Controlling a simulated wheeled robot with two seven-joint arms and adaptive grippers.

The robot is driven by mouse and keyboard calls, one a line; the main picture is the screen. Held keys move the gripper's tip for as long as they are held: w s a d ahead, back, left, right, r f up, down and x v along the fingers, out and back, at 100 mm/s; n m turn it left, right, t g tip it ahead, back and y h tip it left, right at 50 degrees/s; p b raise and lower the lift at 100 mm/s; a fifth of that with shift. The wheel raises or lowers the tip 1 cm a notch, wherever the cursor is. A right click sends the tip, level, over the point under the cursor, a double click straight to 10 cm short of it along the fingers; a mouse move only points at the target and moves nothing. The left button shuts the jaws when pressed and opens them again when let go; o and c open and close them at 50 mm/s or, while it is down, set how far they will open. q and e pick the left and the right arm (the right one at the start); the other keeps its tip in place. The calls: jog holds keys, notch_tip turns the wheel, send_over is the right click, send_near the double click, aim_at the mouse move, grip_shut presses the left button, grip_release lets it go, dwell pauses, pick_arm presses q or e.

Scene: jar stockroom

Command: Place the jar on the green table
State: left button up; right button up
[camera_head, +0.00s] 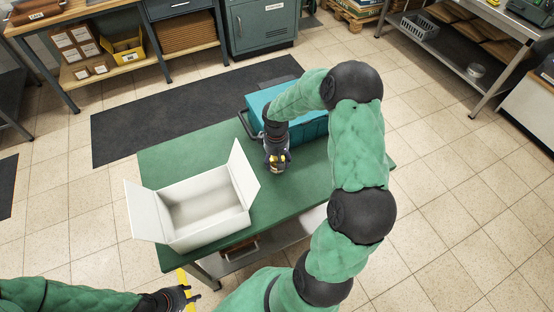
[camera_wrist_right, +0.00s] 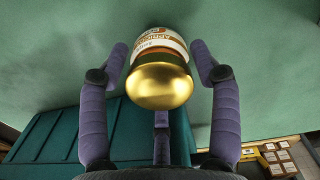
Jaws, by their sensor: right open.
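The jar (camera_wrist_right: 158,40) has a gold lid and a printed label, and in the right wrist view it stands against the green table top (camera_wrist_right: 255,80). My right gripper (camera_wrist_right: 160,62) is open around it, with gaps between the jar and both side fingers. In the head view the green table (camera_head: 160,158) is in the middle, and my right gripper (camera_head: 277,166) is low over it, hiding most of the jar. My left gripper (camera_head: 190,294) is at the bottom left, off the table's front edge; its jaws are too small to judge.
An open white box (camera_head: 208,232) with raised flaps stands on the table's left front. A teal case (camera_head: 258,102) lies at the back, close to my right gripper. A dark mat (camera_head: 130,135) lies behind. Shelves with boxes line the back. Clear table surface lies between box and case.

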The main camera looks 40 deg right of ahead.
notch_tip(320, 180, up, 12)
jog(key=p, duration=0.4)
jog(key=shift+w+r, duration=0.15)
dwell(0.3)
